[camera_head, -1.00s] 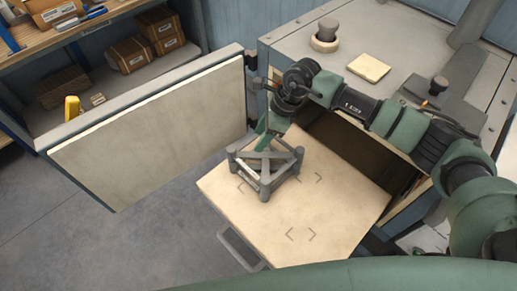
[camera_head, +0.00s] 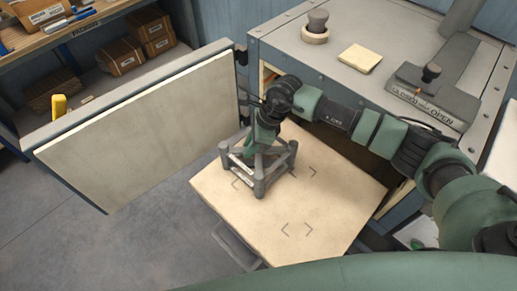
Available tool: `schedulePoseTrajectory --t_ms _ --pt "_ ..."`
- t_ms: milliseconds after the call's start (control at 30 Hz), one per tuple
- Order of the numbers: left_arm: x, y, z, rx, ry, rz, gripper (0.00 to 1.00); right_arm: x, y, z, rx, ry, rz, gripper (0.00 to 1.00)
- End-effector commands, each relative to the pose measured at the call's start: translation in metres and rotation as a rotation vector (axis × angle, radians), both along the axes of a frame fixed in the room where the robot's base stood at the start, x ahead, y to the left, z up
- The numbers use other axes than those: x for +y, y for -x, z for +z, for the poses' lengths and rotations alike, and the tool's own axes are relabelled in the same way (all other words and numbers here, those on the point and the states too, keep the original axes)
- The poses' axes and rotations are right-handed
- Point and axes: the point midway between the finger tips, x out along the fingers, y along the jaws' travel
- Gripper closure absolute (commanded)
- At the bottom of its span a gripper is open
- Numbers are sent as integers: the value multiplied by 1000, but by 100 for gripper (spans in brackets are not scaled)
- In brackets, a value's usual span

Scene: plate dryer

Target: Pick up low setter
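The low setter (camera_head: 262,184), a grey frame with short corner posts and crossed bars, stands on the pale pulled-out shelf (camera_head: 290,212) in front of the dryer. It sits near the shelf's back left, over one of the corner marks. My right gripper (camera_head: 250,156) points down at the setter's top from behind, by its crossed bars. Its fingers are small and partly lost among the bars, so I cannot tell whether they are open or shut or touch it. My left gripper is not in view.
The dryer's open door (camera_head: 145,125) stands to the left of the shelf. On the dryer's top (camera_head: 290,45) are a round knob, a pale square pad (camera_head: 360,57) and a lever plate marked CLOSED and OPEN. A rack with boxes (camera_head: 120,56) is at the back left.

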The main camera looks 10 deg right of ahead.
Motion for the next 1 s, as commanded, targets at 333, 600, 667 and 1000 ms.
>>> schedulePoseTrajectory --t_ms 333,600,667,1000 --pt "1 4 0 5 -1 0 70 0 0 0 0 0 0 100" --pt "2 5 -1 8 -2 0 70 0 0 0 0 -1 0 100" --pt "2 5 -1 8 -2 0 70 0 0 0 0 -1 0 100" --pt "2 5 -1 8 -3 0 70 0 0 0 0 -1 0 100"
